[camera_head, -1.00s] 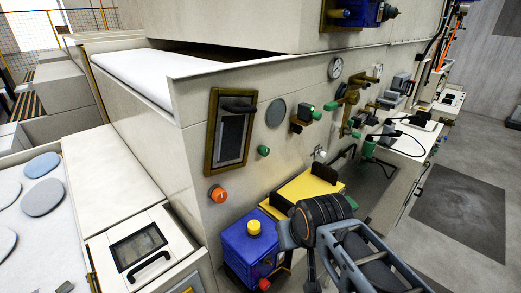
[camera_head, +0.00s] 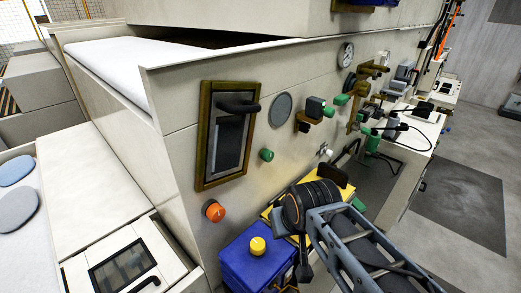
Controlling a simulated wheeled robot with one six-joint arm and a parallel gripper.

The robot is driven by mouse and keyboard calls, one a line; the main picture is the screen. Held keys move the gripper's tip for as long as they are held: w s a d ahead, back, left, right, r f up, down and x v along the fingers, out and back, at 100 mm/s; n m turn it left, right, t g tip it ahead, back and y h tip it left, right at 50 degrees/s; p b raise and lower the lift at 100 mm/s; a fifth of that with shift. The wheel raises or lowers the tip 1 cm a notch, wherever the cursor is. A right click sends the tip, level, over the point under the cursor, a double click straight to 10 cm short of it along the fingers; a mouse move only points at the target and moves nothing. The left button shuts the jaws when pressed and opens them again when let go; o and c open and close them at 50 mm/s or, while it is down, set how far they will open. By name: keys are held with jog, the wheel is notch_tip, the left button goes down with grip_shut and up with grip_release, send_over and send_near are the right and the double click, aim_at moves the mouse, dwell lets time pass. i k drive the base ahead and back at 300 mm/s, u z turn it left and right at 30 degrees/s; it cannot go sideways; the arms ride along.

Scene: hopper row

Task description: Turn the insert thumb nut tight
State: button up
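I cannot tell for sure which part is the insert thumb nut. Candidates on the beige machine front (camera_head: 180,150) are an orange knob (camera_head: 213,211), a green knob (camera_head: 267,155) below a round grey disc, and further green knobs (camera_head: 341,100) to the right. A yellow round knob (camera_head: 258,246) tops a blue box (camera_head: 245,268) low in front of the machine. My arm reaches in from the lower right, its dark ribbed wrist over a yellow block beside the blue box.
A brass-framed dark window with a black handle (camera_head: 228,135) is on the panel. A round gauge (camera_head: 346,54) and brass fittings are further right. Black cables cross a white ledge (camera_head: 415,135). A white cabinet (camera_head: 85,195) stands left. Grey floor at right is open.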

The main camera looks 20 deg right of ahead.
aim_at(267, 155)
jog(key=k, duration=1.1)
jog(key=u, duration=0.45)
jog(key=i, duration=0.65)
jog(key=u, duration=0.2)
